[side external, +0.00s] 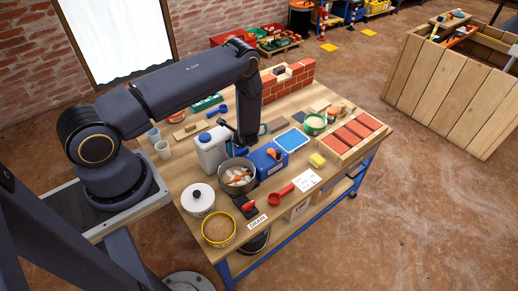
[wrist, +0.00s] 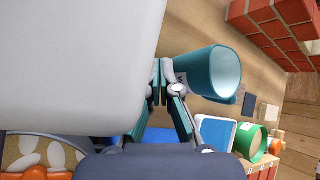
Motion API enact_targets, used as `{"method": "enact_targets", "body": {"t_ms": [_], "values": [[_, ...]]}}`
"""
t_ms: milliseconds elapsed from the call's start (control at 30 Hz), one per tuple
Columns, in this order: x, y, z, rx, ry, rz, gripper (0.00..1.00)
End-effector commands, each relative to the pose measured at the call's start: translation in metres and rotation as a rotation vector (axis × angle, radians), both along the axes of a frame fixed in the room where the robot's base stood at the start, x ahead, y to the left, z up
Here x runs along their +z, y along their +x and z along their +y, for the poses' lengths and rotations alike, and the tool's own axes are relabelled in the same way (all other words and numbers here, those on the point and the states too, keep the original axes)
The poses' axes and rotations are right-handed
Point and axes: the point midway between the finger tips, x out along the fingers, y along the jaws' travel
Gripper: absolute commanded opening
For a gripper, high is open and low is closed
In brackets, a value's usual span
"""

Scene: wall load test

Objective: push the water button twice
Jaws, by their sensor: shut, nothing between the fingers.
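My gripper (side external: 232,137) is shut and empty, low over the table beside a white canister with a blue cap (side external: 210,146). In the wrist view, the fingers (wrist: 163,82) point toward a teal, cup-like cylinder (wrist: 208,82). A small pale label (wrist: 181,77) with what looks like a W shows right beside the fingertips, mostly hidden by them. I cannot make out the water button itself or tell whether the fingers touch anything. A large blurred white surface (wrist: 75,60), perhaps the canister, fills the upper left of the wrist view.
A pot with pale and orange pieces (side external: 238,178) and a blue box (side external: 269,161) stand close by my gripper. A brick wall (side external: 290,75) stands at the back.

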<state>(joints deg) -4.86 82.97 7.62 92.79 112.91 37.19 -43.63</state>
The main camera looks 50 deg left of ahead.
Motion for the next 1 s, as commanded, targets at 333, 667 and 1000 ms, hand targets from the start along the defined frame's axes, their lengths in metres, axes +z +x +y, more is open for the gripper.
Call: {"method": "enact_targets", "body": {"t_ms": [333, 667, 1000], "values": [[-0.0003, 0.0, -0.0001, 0.0, 0.0, 0.0, 0.0], [-0.0089, -0.0003, 0.0002, 0.0, 0.0, 0.0, 0.0], [-0.009, -0.0001, 0.0003, 0.0, 0.0, 0.0, 0.0]]}}
